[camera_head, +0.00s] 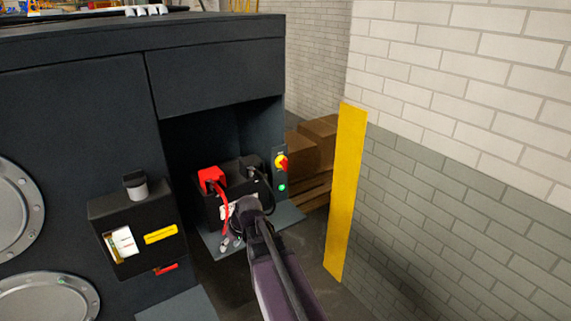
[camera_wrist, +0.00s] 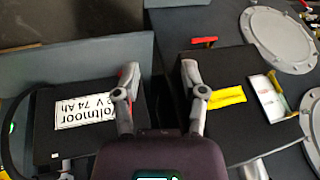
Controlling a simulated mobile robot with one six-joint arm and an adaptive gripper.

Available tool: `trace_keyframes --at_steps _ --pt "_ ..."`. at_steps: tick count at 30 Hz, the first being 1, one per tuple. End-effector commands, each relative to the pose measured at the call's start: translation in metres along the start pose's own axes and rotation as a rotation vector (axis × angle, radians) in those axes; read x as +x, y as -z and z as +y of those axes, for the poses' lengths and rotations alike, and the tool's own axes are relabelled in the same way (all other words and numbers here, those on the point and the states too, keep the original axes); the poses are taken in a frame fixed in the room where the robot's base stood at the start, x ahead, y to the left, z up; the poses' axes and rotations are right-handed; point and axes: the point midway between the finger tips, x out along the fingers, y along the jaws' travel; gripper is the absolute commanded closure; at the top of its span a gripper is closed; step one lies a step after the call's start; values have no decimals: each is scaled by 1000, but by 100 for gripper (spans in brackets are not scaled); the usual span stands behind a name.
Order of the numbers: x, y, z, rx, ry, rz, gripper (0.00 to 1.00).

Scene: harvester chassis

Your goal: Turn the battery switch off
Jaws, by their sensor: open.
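The battery switch (camera_head: 281,162) is a red knob on a yellow plate, on the dark post at the right of the open battery bay. Its exact knob angle is too small to read. A green light (camera_head: 282,188) glows below it. The black battery (camera_wrist: 47,140) with a white label lies left of my fingers in the wrist view.
A red terminal cover (camera_head: 212,178) and cables sit on the battery. A dark box (camera_head: 110,207) with a yellow label juts out at left, with a red lever (camera_head: 166,268) beneath. A yellow post (camera_head: 345,190) and brick wall stand at right; cardboard boxes (camera_head: 318,140) are behind.

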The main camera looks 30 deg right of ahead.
Motion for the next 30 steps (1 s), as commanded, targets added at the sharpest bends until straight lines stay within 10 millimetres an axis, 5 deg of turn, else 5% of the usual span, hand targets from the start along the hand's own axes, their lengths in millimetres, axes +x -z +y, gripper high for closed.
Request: trace_keyframes --at_steps 6,15,24,30 --pt "-24 47 63 -28 25 195 46" --pt "-72 92 162 -53 -25 467 46" --pt "-136 111 272 -56 -161 709 46" --pt "-165 110 319 -50 -240 797 46"
